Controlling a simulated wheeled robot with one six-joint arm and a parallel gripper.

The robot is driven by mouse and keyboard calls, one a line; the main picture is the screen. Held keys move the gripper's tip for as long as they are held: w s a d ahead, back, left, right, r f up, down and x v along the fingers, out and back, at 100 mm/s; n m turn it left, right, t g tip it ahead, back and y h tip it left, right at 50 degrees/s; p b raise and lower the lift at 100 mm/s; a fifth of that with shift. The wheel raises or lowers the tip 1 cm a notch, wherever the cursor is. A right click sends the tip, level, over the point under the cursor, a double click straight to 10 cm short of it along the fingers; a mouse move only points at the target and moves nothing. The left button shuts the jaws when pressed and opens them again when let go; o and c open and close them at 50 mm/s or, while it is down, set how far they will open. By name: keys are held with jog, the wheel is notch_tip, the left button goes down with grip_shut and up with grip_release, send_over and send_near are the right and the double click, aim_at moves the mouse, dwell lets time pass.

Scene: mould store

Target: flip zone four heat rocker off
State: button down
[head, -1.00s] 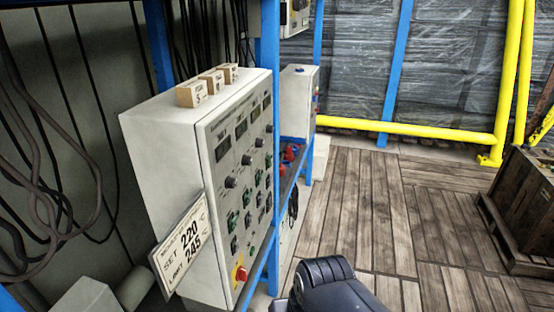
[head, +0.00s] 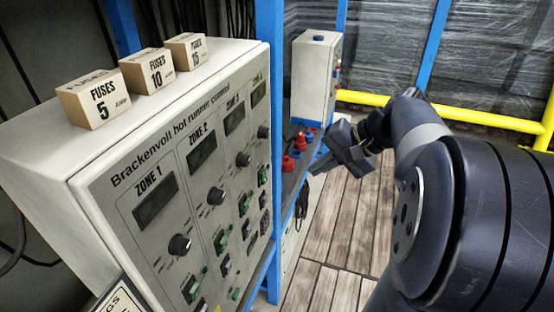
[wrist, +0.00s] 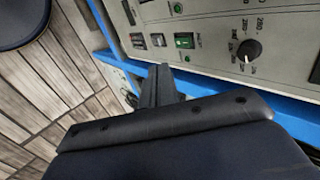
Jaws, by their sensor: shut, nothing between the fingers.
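The grey control cabinet (head: 175,195) stands at the left with its panel facing right. Zones 1 and 2 are legible, with further columns beyond. The zone four column seems to be the farthest, with its display (head: 258,93), its knob (head: 263,132) and a green switch (head: 262,176) below, too small to read. My gripper (head: 318,172) is shut and empty, out to the right of the panel's far end. In the wrist view my shut fingers (wrist: 158,72) point at the panel edge, near a green rocker (wrist: 184,41) and a dark one (wrist: 158,41); their zone is not readable.
Three fuse boxes (head: 92,103) sit on the cabinet top. A blue upright (head: 269,60) stands past the panel's far end. A smaller box (head: 316,80) and red connectors (head: 289,163) are on the shelf beyond. The plank floor (head: 335,225) is open at the right.

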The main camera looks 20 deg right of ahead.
aim_at(264, 176)
jog(key=shift+w+d+r, duration=0.25)
jog(key=shift+w+d, duration=0.25)
jog(key=shift+w, duration=0.05)
jog(key=w+a+r+p+x, duration=0.1)
jog(key=x, duration=1.2)
jog(key=shift+a, duration=0.35)
